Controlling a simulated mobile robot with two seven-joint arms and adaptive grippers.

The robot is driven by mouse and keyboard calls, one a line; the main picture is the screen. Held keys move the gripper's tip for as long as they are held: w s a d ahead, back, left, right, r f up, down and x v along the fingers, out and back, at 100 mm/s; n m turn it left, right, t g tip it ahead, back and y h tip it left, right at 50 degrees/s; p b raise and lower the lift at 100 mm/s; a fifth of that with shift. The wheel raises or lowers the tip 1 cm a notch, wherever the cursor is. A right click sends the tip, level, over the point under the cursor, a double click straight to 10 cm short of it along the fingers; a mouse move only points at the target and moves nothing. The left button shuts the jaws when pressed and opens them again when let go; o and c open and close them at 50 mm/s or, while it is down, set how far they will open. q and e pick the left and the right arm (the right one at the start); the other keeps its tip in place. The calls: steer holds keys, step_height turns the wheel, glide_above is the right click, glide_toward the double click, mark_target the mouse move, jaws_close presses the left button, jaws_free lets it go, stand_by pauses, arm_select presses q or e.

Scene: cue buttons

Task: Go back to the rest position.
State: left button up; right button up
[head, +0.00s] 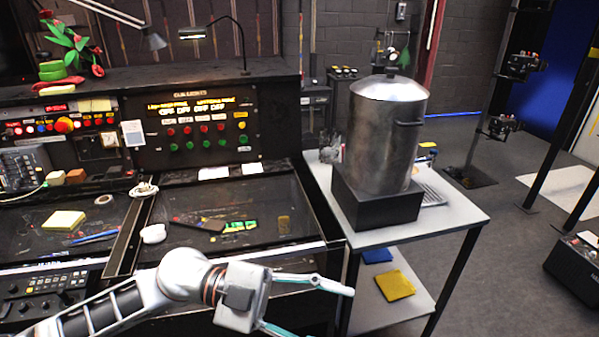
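My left arm comes in from the lower left, and my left gripper (322,312) is in front of the console's near edge, left of the side table. Its two fingers are spread apart with nothing visible between them, and the lower finger runs toward the bottom edge of the picture. My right gripper is not in view. The control panel (200,157) at the back of the console carries rows of red and green buttons under a lit amber display.
A large metal pot (385,140) stands on a black box (375,205) on the white side table (465,212). A yellow cloth (394,285) lies on its lower shelf. A desk lamp (215,35) stands on the console's top ledge. Grey floor (500,270) is open at the right.

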arm_select(q)
steer(key=w+a+n+t+h, duration=0.2)
steer(key=w+n+t+h, duration=0.2)
steer(key=w+n+t, duration=0.65)
steer(key=w+a+f+n+t+y, duration=0.3)
steer(key=a+f+n+t+y, duration=0.5)
steer(key=f+t, duration=0.2)
steer(key=s+a+f+n+g+y, duration=0.1)
steer(key=s+a+f+n+y, duration=0.1)
steer(key=s+a+f, duration=0.3)
steer(key=s+a+f+n+g+y, duration=0.2)
steer(key=s+a+f+y, duration=0.3)
steer(key=f, duration=0.8)
steer(key=s+a+f+n+g+y, duration=0.2)
steer(key=s+a+f, duration=0.3)
steer(key=f, duration=0.4)
steer(key=shift+a+y, duration=0.35)
steer(key=shift+y, duration=0.35)
steer(key=shift+g, duration=0.25)
